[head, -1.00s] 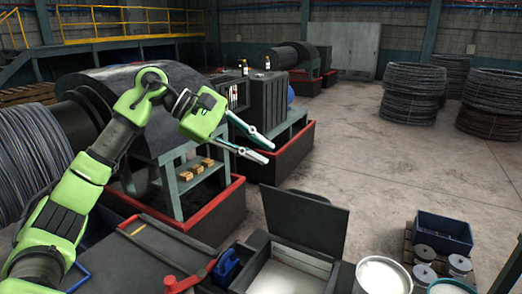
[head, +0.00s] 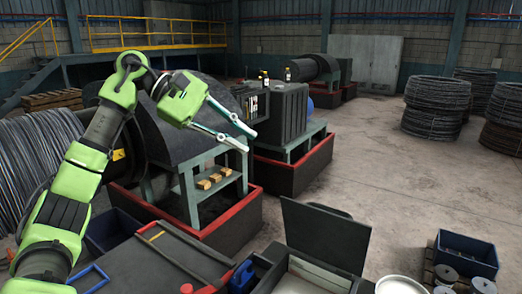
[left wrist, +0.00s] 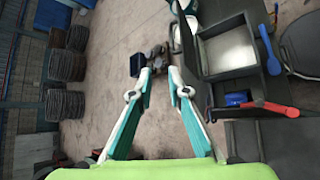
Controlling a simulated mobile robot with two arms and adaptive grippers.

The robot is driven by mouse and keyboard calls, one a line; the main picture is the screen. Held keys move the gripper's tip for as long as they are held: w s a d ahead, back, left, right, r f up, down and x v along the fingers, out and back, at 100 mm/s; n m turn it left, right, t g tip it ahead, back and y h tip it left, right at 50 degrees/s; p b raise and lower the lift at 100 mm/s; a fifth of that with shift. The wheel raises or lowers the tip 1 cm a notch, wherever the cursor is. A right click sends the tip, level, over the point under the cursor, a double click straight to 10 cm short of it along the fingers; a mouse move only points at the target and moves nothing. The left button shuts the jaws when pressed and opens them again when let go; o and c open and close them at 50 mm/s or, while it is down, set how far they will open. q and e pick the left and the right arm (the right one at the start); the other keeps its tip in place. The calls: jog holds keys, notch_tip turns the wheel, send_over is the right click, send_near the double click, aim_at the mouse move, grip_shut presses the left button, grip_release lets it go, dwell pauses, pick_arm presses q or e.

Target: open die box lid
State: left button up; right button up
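The die box (head: 271,262) is a dark open box at the bottom of the head view, with pale material inside. My left gripper (head: 246,140) is open and empty, high above and away from the box, in front of the machinery. Its two teal fingers (left wrist: 160,76) are apart with floor between them. My right gripper is not in view.
A blue bin (head: 467,255) and a pale round bucket (head: 400,286) stand right of the box. A blue tool (head: 243,276) is beside its left edge. Red-based machinery (head: 295,170) is behind. Open floor (head: 390,170) lies to the right.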

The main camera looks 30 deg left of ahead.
pick_arm(q)
jog(key=shift+v, duration=1)
grip_shut()
jog(key=n+y+b, duration=0.9)
jog(key=n+y, duration=0.1)
jog(key=n, duration=1.2)
send_near(324, 222)
notch_tip(324, 222, up, 3)
jog(key=w, duration=0.2)
jog(key=p+x, duration=0.3)
jog(key=x, duration=0.5)
jog(key=shift+s+a+f, duration=0.1)
jog(key=shift+s+a, duration=0.05)
jog(key=shift+w+f, duration=0.2)
jog(key=shift+f, duration=0.4)
